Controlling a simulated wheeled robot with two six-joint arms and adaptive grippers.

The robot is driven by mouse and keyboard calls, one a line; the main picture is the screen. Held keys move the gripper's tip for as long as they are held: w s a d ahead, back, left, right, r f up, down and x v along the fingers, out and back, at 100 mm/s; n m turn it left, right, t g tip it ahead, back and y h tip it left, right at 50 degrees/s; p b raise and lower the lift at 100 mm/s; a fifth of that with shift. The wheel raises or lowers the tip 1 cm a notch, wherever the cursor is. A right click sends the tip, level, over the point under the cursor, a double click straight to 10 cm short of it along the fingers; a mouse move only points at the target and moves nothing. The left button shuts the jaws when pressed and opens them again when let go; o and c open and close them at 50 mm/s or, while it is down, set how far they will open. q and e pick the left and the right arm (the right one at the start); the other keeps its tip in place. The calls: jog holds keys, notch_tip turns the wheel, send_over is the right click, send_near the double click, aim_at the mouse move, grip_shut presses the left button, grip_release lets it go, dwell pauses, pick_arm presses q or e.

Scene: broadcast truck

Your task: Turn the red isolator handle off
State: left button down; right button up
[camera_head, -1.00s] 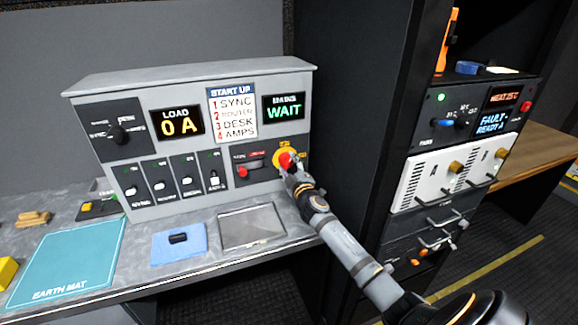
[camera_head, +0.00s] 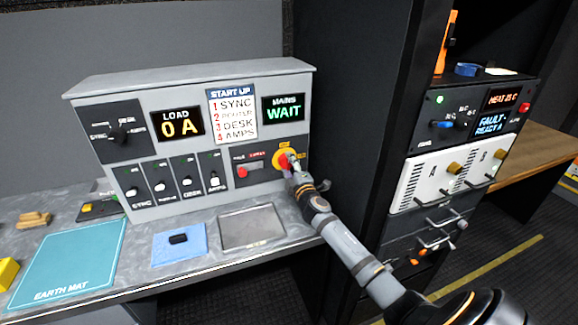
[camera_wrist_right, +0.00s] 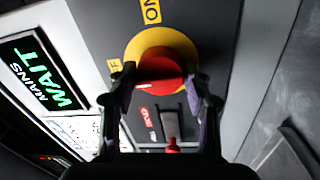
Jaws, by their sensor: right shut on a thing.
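The red isolator handle (camera_wrist_right: 158,72) sits on a round yellow plate (camera_wrist_right: 172,38) on the grey panel. In the head view the handle (camera_head: 283,161) is at the panel's right end, partly hidden by my gripper. My right gripper (camera_wrist_right: 160,86) is shut on the red handle, with one dark finger on each side of it. It also shows in the head view (camera_head: 291,163), reaching up from the lower right. Yellow labels stand by the plate; parts of the ON and OFF lettering show in the wrist view. My left gripper is not in view.
A red breaker switch (camera_head: 242,172) is just left of the isolator. The mains display (camera_head: 284,107) reads WAIT and the load display (camera_head: 180,123) reads 0 A. A dark rack (camera_head: 345,130) stands close on the right. A shallow tray (camera_head: 252,226) lies below the panel.

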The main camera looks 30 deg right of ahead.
jog(key=shift+f, duration=0.15)
jog(key=o, duration=1.1)
jog(key=shift+o, duration=0.2)
jog(key=shift+s, duration=0.15)
jog(key=r+v, duration=0.1)
jog(key=v, duration=1)
jog(key=shift+s+a+f, duration=0.2)
jog(key=shift+s+f, duration=0.1)
jog(key=shift+f, duration=0.1)
